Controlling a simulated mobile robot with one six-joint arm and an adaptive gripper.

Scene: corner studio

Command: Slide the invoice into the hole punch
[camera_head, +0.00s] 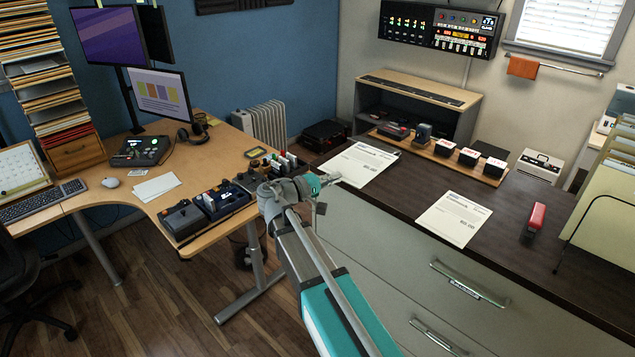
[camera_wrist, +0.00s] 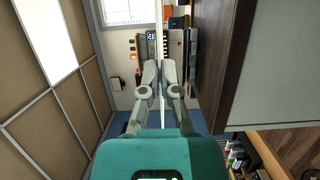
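A white printed sheet, which I take as the invoice (camera_head: 358,166), is at the left end of the dark counter. It reaches from my gripper (camera_head: 322,181) toward the back. In the wrist view my gripper (camera_wrist: 159,70) is closed on this thin sheet (camera_wrist: 159,30), seen edge-on between the fingers. It looks level and just above the counter; I cannot tell if it touches. A dark low device (camera_head: 393,130) at the left of a wooden board, perhaps the hole punch, stands beyond the sheet's far edge. I see no clear sign of the sheet in a slot.
Another printed sheet (camera_head: 455,219) lies flat on the counter (camera_head: 405,195), with a red stapler (camera_head: 536,219) and a file rack to its right. Small boxes (camera_head: 469,156) stand on the wooden board (camera_head: 440,161). An open shelf (camera_head: 420,92) is behind. A desk fills the left.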

